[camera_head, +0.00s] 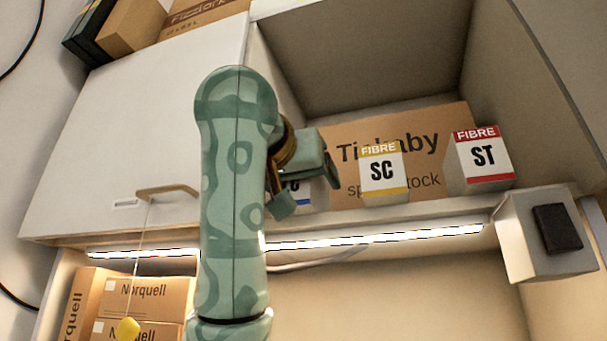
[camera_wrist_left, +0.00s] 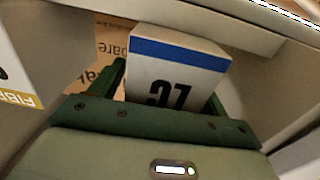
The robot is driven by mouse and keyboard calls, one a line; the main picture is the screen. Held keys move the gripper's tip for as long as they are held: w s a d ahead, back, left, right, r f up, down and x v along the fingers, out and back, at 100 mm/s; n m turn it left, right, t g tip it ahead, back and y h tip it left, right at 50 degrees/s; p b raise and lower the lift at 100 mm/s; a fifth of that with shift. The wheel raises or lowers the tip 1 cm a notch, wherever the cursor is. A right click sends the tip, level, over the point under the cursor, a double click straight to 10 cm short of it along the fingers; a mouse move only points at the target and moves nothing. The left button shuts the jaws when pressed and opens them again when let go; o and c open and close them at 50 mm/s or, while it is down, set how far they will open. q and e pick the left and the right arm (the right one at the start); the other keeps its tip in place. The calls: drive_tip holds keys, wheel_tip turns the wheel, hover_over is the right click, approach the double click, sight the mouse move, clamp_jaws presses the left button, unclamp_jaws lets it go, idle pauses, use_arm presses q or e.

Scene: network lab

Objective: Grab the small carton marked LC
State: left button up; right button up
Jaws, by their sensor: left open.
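The small carton marked LC (camera_head: 303,197) stands on the open cabinet shelf, white with a blue band. My left gripper and arm hide much of it in the head view. In the left wrist view the LC carton (camera_wrist_left: 175,72) appears upside down, with its lettering facing the camera. My left gripper (camera_head: 306,186) is open at the carton. In the wrist view its fingers (camera_wrist_left: 168,82) lie to either side of the carton's lower part; whether they touch it I cannot tell. My right gripper is not in view.
The SC carton (camera_head: 382,175) with yellow bands and the ST carton (camera_head: 484,156) with a red band stand to the right on the shelf. A large brown box (camera_head: 430,133) is behind them. A closed white door (camera_head: 150,110) is at left; a lit strip (camera_head: 400,237) runs below.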

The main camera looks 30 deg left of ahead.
use_arm(q)
drive_tip(key=shift+w+a+f, duration=0.15)
drive_tip(key=shift+w, duration=0.3)
drive_tip(key=shift+s, duration=0.1)
drive_tip(key=shift+s+d, duration=0.25)
drive_tip(key=c, duration=0.9)
drive_tip(key=shift+c, duration=1.4)
drive_tip(key=shift+w+a, duration=0.1)
drive_tip(key=shift+w, duration=0.05)
